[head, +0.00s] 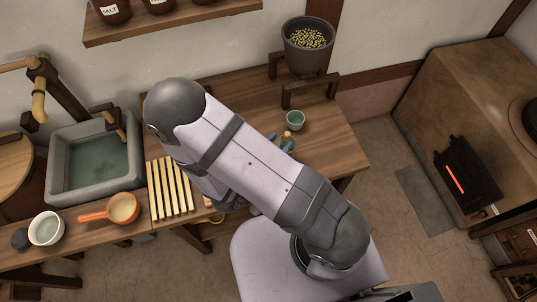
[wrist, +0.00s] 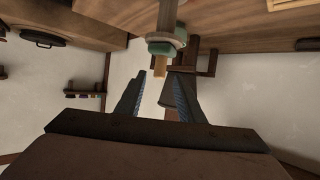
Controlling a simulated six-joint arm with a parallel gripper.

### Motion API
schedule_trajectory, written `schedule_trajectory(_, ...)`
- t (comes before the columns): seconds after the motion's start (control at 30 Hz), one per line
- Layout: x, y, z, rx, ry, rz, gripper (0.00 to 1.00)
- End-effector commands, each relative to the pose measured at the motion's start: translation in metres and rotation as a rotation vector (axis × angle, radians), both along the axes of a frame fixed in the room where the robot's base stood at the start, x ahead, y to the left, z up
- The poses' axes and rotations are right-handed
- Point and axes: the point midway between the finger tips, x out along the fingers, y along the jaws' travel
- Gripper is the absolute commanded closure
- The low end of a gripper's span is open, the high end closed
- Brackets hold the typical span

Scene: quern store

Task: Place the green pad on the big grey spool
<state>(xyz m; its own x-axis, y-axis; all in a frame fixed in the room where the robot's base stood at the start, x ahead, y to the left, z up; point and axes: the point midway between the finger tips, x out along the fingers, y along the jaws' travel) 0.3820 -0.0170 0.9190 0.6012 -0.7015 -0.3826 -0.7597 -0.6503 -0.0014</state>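My gripper (wrist: 155,95) is open and empty in the wrist view, with blue-lined fingers spread apart. I cannot tell whether the green band is the pad or the grey part the spool. In the head view my arm covers much of the table; a tan tip (head: 287,135) with teal bits beside it shows at the arm's far edge. A small green cup (head: 295,120) stands behind it. No pad or spool is plainly identifiable there.
A dark pot of grain (head: 307,42) stands over wooden brackets (head: 311,88) at the back. A slatted rack (head: 171,190), orange pan (head: 122,209), white bowl (head: 46,228) and stone sink (head: 95,158) are left. The table's right end (head: 345,157) is clear.

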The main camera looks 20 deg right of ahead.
Motion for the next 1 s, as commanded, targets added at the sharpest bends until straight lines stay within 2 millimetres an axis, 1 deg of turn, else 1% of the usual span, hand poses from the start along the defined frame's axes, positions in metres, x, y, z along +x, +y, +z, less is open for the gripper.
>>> schedule_trajectory(0.03,-0.004,0.008,0.002,0.002,-0.003,0.006,0.65)
schedule_trajectory(0.1,-0.011,0.015,0.006,0.002,-0.002,0.005,0.65)
schedule_trajectory(0.3,-0.026,0.031,0.016,0.003,-0.002,0.003,0.65)
schedule_trajectory(0.43,-0.032,0.037,0.02,0.001,-0.001,0.001,0.65)
schedule_trajectory(0.6,-0.035,0.04,0.022,0.0,0.001,0.0,0.65)
schedule_trajectory(0.77,-0.034,0.042,0.021,0.014,0.007,0.003,0.65)
schedule_trajectory(0.87,-0.027,0.048,0.015,0.069,0.032,0.018,0.65)
schedule_trajectory(0.97,-0.014,0.062,0.003,0.177,0.083,0.056,0.65)
schedule_trajectory(1.0,-0.008,0.07,-0.001,0.234,0.111,0.08,0.65)
